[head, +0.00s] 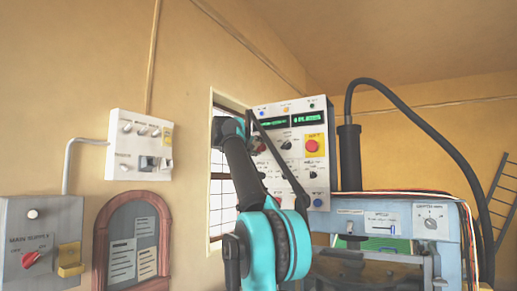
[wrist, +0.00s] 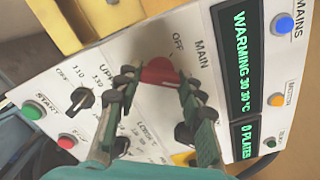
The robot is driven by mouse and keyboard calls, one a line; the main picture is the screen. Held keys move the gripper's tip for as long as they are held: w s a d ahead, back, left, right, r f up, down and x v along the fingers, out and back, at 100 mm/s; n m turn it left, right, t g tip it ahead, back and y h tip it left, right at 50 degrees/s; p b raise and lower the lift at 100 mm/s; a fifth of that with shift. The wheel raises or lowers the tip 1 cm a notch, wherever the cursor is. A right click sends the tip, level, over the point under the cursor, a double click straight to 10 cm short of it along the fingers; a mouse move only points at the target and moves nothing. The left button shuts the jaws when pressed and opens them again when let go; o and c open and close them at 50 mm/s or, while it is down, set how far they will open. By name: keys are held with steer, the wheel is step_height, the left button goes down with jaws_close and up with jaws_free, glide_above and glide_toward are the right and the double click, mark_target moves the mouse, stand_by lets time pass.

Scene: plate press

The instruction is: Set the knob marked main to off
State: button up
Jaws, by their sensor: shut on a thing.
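The red main knob (wrist: 160,72) is on the white control panel (wrist: 225,100), with the words OFF and MAIN printed beside it in the wrist view. My gripper (wrist: 158,84) is shut on this knob, one finger on each side of it. The fingers cover part of the knob, and I cannot tell which mark it points to. In the head view the panel (head: 262,108) stands beyond my arm, and my gripper (head: 258,146) is at its left side, with a bit of red showing there.
A green display (wrist: 240,70) reads WARMING 30 30 °C. A black upper knob (wrist: 83,98) and a green start button (wrist: 32,110) sit nearby. A red mushroom button (head: 312,146) is on the panel's right. A grey main supply box (head: 55,225) with another red knob (head: 31,260) hangs lower left.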

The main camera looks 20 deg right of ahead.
steer(key=n, duration=0.6)
steer(key=shift+n, duration=0.3)
steer(key=n, duration=0.3)
steer(key=shift+n, duration=2)
steer(key=o, duration=1.1)
steer(key=v, duration=1.2)
